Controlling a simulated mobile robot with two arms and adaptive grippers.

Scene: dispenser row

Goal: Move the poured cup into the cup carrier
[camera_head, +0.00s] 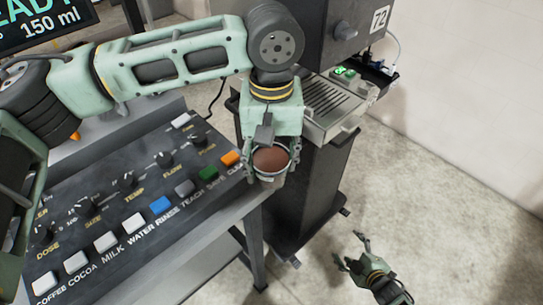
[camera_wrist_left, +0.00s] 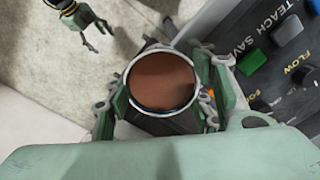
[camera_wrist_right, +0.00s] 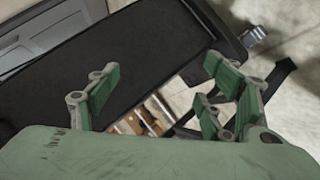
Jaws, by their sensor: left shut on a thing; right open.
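A cup of brown liquid (camera_head: 271,160) is held upright in my left gripper (camera_head: 269,172), beyond the right edge of the button panel. In the left wrist view the cup's round rim and brown surface (camera_wrist_left: 161,79) show between the fingers of the left gripper (camera_wrist_left: 163,100), which is shut on it. My right gripper (camera_head: 360,253) is open and empty over the floor at lower right. I cannot make out a cup carrier in any view.
The button panel (camera_head: 120,210) fills the lower left. A dark machine stand (camera_head: 300,175) with a slatted drip tray (camera_head: 328,102) stands just behind the cup. The floor (camera_head: 460,190) at right is clear. Small brown and white items (camera_wrist_right: 148,118) show indistinctly beyond a dark surface (camera_wrist_right: 110,65).

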